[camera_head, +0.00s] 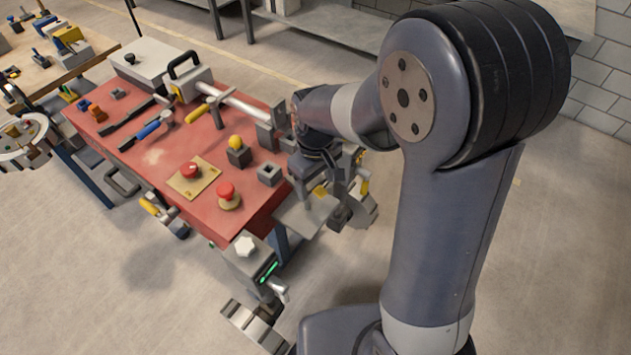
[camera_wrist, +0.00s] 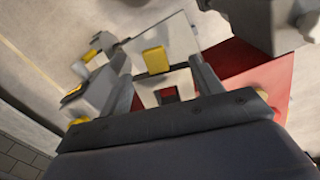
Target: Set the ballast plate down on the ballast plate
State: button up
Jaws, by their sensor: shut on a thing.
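My gripper (camera_head: 320,186) is over the near right end of the red table, largely hidden by my own wrist. In the wrist view my gripper (camera_wrist: 158,64) has its two fingers on either side of a yellow grip (camera_wrist: 155,59) on a flat pale grey plate (camera_wrist: 175,38). This plate, seemingly the held ballast plate, also shows in the head view (camera_head: 303,217), roughly level. I cannot make out a second ballast plate with certainty. Grey blocky parts (camera_head: 357,208) with yellow pieces stand beside the plate at the table's right end.
Bare floor lies in front.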

aim_at(316, 186)
jog(key=shift+r+p, duration=2.4)
jog(key=shift+r, duration=0.85)
